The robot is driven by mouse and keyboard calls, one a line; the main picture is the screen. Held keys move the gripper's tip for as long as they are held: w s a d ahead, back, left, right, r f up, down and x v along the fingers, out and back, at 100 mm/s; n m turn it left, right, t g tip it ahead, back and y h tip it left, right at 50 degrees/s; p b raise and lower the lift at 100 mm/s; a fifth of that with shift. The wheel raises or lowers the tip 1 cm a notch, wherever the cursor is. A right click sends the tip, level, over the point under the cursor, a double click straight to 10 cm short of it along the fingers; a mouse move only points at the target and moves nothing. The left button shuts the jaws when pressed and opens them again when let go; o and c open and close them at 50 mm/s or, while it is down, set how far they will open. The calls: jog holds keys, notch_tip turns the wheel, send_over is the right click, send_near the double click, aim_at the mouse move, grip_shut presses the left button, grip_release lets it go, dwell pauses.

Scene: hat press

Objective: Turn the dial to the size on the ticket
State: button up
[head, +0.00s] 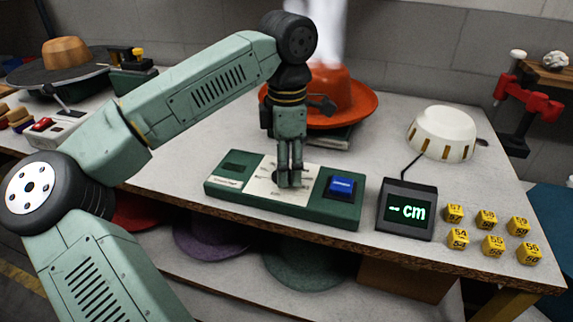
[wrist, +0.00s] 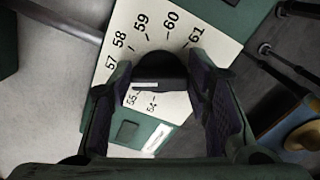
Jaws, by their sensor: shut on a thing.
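The dial is a dark round knob (wrist: 160,70) on a cream scale plate (wrist: 125,72) with printed sizes; 54, 55, 57, 58, 59, 60 and 61 are readable. A white bar on the knob lies at its lower left, near the 55 and the unseen place of 56. My gripper (head: 289,183) points down over the green control box (head: 335,212) and is shut on the knob; its fingers also show in the wrist view (wrist: 165,92). In the head view the gripper hides most of the knob. A small white label (head: 228,183) sits at the box's left; its text is too small to read.
A blue button (head: 341,187) is right of the dial. A black display (head: 407,210) reads "-- cm". Yellow numbered blocks (head: 487,220) stand at the bench's right. An orange hat (head: 350,100) is behind my gripper, and a cream form (head: 441,134) at the back right.

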jog(key=m, duration=0.4)
jog(key=shift+s+m, duration=0.1)
jog(key=shift+m, duration=0.2)
jog(key=shift+s+m+b, duration=0.1)
jog(key=shift+m+b, duration=0.25)
jog(key=shift+m, duration=1.55)
jog(key=o, duration=1.2)
jog(key=shift+c, duration=0.2)
notch_tip(320, 180, up, 12)
